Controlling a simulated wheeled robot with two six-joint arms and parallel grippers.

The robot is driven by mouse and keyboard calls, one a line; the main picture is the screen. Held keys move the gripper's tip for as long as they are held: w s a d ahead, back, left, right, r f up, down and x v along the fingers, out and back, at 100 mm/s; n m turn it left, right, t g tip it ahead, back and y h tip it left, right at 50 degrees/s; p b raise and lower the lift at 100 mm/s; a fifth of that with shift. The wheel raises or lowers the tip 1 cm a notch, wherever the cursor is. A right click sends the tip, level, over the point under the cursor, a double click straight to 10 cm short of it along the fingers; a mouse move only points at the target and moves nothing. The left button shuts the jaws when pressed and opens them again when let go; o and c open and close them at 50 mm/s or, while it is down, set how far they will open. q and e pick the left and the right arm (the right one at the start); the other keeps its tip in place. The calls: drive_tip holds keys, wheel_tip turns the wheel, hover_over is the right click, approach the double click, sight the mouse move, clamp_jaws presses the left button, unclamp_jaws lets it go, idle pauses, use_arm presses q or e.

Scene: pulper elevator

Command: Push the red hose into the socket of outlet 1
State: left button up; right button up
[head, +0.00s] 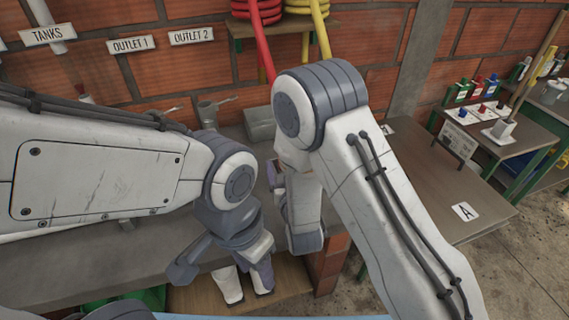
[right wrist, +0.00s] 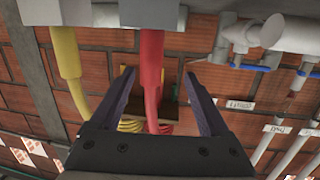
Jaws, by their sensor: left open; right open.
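The red hose (head: 265,62) hangs from the wall shelf and passes behind my right arm in the head view. In the right wrist view the red hose (right wrist: 151,75) runs between the spread fingers of my right gripper (right wrist: 159,74), its upper end at a grey block (right wrist: 150,14). The fingers are apart, with gaps on both sides. The outlet 1 sign (head: 130,45) is on the brick wall; the area below is partly covered by my left arm, and I cannot make out its socket. My left gripper (head: 245,284) is open and empty, low over the counter's front.
A yellow hose (head: 321,35) hangs beside the red one. The outlet 2 sign (head: 191,36) is right of outlet 1. A grey fitting (head: 208,112) and a grey box (head: 260,123) stand by the wall.

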drive_tip(key=shift+t, duration=0.7)
drive_tip(key=w+p, duration=0.3)
drive_tip(key=w, duration=0.7)
drive_tip(key=shift+a, duration=0.2)
drive_tip(key=shift+r, duration=0.1)
clamp_jaws()
